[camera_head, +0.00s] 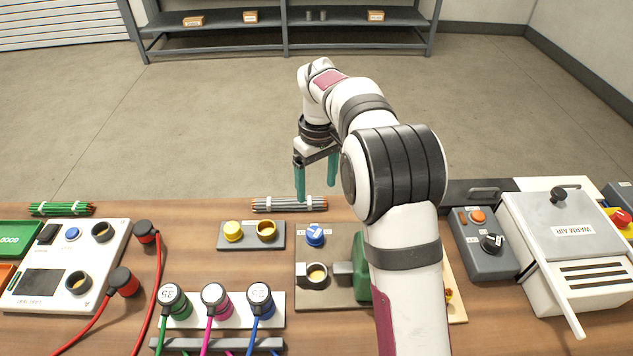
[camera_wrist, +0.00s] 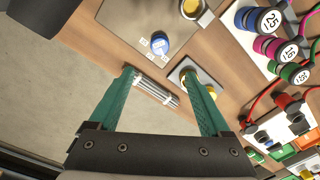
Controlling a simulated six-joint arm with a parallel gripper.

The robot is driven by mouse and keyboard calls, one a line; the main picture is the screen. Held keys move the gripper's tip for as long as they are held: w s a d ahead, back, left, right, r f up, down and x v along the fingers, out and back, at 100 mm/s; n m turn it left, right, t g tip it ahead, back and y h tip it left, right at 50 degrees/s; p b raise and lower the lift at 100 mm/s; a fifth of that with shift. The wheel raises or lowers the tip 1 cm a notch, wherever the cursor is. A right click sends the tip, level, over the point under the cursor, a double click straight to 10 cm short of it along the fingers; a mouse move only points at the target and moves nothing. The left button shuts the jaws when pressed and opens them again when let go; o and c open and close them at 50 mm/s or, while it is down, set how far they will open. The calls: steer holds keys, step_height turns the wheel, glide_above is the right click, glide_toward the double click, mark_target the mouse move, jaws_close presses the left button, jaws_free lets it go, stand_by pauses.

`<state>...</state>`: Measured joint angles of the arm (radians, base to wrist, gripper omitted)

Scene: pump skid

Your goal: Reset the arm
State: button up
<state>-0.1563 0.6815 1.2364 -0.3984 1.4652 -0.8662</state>
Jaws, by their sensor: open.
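My gripper (camera_head: 316,178) has two teal fingers and hangs above the far edge of the workbench, near a bundle of grey rods. In the wrist view my gripper (camera_wrist: 160,92) shows its fingers wide apart with nothing held between them. The grey rod bundle (camera_head: 289,204) lies on the bench by its far edge, and it also shows between the fingertips in the wrist view (camera_wrist: 157,92), lower down on the bench. My arm hides part of the pump plate (camera_head: 335,240) and of a green block on it.
A blue knob (camera_head: 315,235) stands on the pump plate. A panel with a yellow button (camera_head: 233,231) is left of it. Several capped cables (camera_head: 215,297) stand in front. A control box (camera_head: 485,245) and a warm-air unit (camera_head: 570,232) are at right. The floor beyond is clear.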

steer(key=s+d+r+m, duration=0.2)
steer(key=s+r+m, duration=0.15)
steer(key=s, duration=0.45)
steer(key=s+d+r+m, duration=0.2)
steer(key=s+r, duration=0.2)
steer(key=s, duration=0.3)
steer(key=s+f+m, duration=0.2)
steer(key=s+m, duration=0.1)
steer(key=s, duration=0.7)
steer(key=s+f+m+y, duration=0.1)
steer(key=s+m, duration=0.3)
steer(key=s, duration=0.5)
steer(key=shift+s+d+f, duration=0.3)
steer(key=shift+s+f, duration=0.1)
steer(key=shift+f, duration=0.05)
